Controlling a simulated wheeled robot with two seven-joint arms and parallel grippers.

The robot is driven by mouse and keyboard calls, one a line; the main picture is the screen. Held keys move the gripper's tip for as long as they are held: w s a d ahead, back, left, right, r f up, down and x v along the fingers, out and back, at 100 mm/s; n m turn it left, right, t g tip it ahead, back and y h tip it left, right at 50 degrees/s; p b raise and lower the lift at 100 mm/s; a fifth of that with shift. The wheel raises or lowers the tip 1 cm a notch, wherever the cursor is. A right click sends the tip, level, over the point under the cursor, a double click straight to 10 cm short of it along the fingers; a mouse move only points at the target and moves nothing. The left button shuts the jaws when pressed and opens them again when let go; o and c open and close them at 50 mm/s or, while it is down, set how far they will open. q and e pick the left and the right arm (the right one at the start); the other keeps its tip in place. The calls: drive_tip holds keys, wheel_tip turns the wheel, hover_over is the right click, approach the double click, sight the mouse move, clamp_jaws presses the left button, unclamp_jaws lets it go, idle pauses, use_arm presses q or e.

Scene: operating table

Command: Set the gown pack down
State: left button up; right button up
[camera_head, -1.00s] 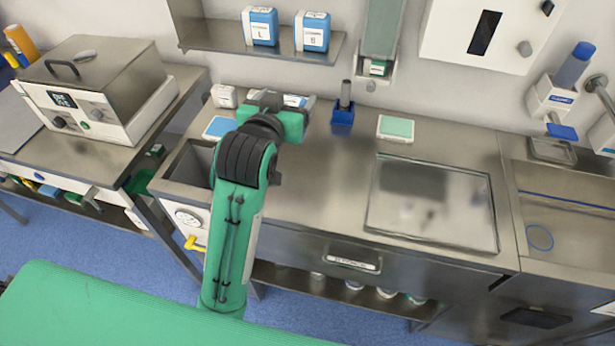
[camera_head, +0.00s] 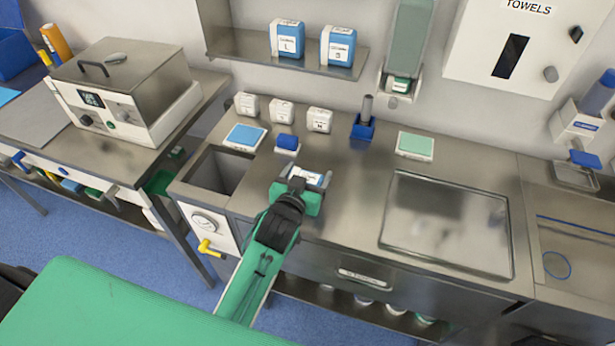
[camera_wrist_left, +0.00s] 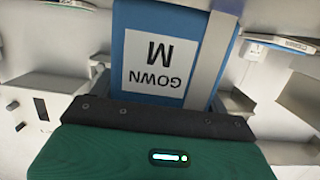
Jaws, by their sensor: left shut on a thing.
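The gown pack (camera_wrist_left: 205,80) is a blue packet with a white label reading GOWN M and a pale strip, filling the top middle of the left wrist view. My left gripper (camera_head: 300,186) is shut on it. In the head view only a small white and blue part of the pack (camera_head: 308,176) shows past the gripper. The gripper is over the front part of the steel counter (camera_head: 345,190), right of the open well. I cannot tell whether the pack touches the counter. My right gripper is not in view.
Behind the gripper stand small white boxes (camera_head: 319,120), a blue-topped pack (camera_head: 245,136), a small blue item (camera_head: 287,143) and a blue holder (camera_head: 363,127). A green-topped pack (camera_head: 415,146) and a steel panel (camera_head: 445,222) lie to the right. The open well (camera_head: 220,172) is left.

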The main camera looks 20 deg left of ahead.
use_arm(q)
drive_tip(key=shift+f, duration=0.6)
drive_tip(key=shift+f, duration=0.25)
drive_tip(key=o, duration=1.1)
drive_tip(key=shift+c, duration=0.2)
drive_tip(key=shift+r, duration=0.15)
